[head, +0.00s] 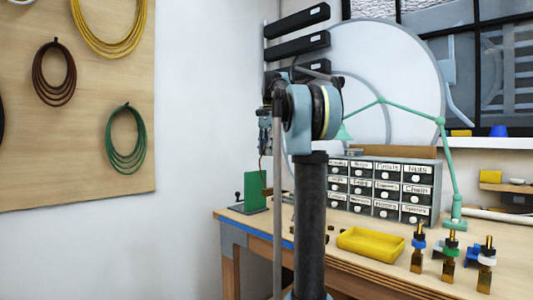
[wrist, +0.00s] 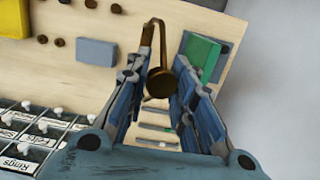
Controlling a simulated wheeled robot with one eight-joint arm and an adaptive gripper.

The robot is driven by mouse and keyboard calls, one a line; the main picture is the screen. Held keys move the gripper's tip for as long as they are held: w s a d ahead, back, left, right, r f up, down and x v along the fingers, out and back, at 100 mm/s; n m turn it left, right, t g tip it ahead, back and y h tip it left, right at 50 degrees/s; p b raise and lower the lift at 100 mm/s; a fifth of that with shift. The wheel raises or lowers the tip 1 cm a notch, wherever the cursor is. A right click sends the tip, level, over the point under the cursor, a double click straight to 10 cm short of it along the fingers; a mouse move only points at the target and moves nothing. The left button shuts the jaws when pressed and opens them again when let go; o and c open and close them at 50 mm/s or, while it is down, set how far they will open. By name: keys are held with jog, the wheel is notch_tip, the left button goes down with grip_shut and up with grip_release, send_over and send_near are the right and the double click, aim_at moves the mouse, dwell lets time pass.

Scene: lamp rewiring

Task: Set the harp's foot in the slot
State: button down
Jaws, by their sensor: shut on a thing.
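My gripper (wrist: 159,66) is shut on a thin brown-bronze piece, which I take to be the harp (wrist: 160,84). The piece has a bent hook-like top and a rounded lower part between the fingers. In the head view my gripper (head: 266,125) is partly hidden by my own arm, and a thin brown piece hangs below it, above the bench's left end. A green block (wrist: 202,52) lies just right of the fingers in the wrist view; it stands upright as a green plate (head: 255,190) in the head view. I cannot tell which opening is the slot.
A yellow tray (head: 371,242) lies on the wooden bench (head: 400,265). A labelled drawer cabinet (head: 380,188) stands behind it. Several brass sockets stand at right, beside a green jointed lamp (head: 447,175). A grey-blue block (wrist: 97,51) and small brown parts lie left of my gripper.

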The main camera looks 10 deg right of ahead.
notch_tip(320, 180, up, 12)
dwell(1.3)
jog(key=shift+s, duration=0.1)
